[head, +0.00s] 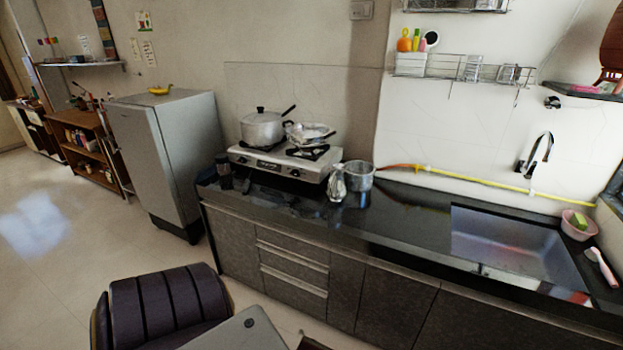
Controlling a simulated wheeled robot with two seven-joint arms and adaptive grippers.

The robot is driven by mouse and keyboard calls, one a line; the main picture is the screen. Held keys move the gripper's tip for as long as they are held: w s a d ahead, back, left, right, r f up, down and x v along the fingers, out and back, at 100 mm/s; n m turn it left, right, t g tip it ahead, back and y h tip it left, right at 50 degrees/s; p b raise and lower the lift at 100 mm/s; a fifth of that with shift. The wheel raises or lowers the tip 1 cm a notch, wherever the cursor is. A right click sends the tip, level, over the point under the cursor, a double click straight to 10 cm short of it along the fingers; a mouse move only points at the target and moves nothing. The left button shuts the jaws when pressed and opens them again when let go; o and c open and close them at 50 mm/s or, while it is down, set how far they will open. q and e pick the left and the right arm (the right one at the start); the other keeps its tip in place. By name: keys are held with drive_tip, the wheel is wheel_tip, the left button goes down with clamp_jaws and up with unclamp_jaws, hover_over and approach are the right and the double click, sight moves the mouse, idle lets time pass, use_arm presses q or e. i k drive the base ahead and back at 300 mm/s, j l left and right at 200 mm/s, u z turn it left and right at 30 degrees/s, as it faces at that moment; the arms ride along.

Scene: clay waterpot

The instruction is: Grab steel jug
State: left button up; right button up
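A shiny steel jug (337,183) with a narrow neck stands upright on the black countertop (405,212), just right of the stove. A wider steel vessel (359,177) stands close behind it to the right; I cannot tell whether the two touch. Neither of my grippers is in the head view.
A two-burner stove (285,163) holds a lidded pot (262,130) and a pan (309,134). A sink (515,250) is set into the counter at right, with a yellow hose (470,181) behind. A dark padded chair (165,305) stands in front. A fridge (165,160) is at left.

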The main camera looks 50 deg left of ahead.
sight(336, 191)
drive_tip(key=u, duration=1.55)
